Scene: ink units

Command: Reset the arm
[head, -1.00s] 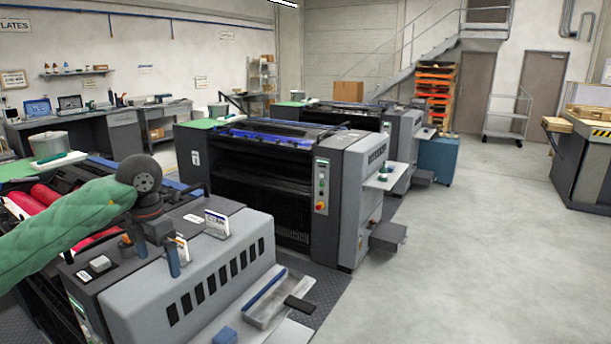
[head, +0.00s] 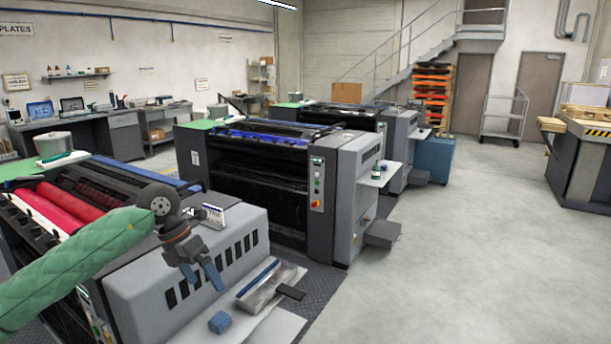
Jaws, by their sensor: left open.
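My left arm in its green quilted sleeve comes in from the left. My left gripper (head: 202,277), with two blue fingers, is open and points down in front of the grey slotted housing (head: 225,265) of the nearest ink unit. I see nothing between its fingers. My right gripper is out of view. The nearest unit has red rollers (head: 70,208) at its left, partly covered by my arm.
A second ink unit (head: 262,190) stands behind. The floor (head: 460,260) at right is clear.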

